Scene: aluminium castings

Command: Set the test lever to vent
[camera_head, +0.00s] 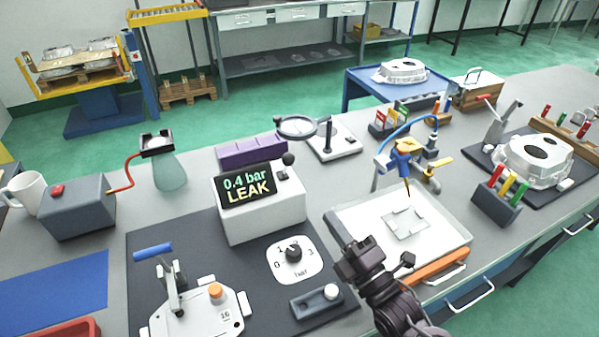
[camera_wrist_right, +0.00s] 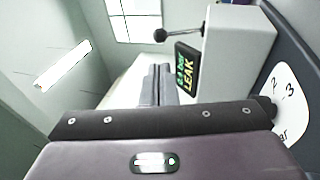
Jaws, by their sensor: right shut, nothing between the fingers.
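The white tester box (camera_head: 262,213) stands on the dark mat and its screen (camera_head: 247,187) reads "0.4 bar LEAK". The test lever, a short rod with a black ball knob (camera_head: 288,159), sits at the box's top right. In the right wrist view the lever's knob (camera_wrist_right: 161,35) stands out from the box (camera_wrist_right: 240,45) on a thin rod. My right gripper (camera_head: 358,256) is in front and to the right of the box, apart from the lever. Its fingers (camera_wrist_right: 158,84) are shut and empty. My left gripper is not in view.
A pressure dial (camera_head: 294,254) and a grey block with a white button (camera_head: 331,292) lie near my right gripper. A white tray (camera_head: 452,230) stands right of it. A clamp fixture (camera_head: 205,318) is at front left. A magnifier (camera_head: 297,127) stands behind the box.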

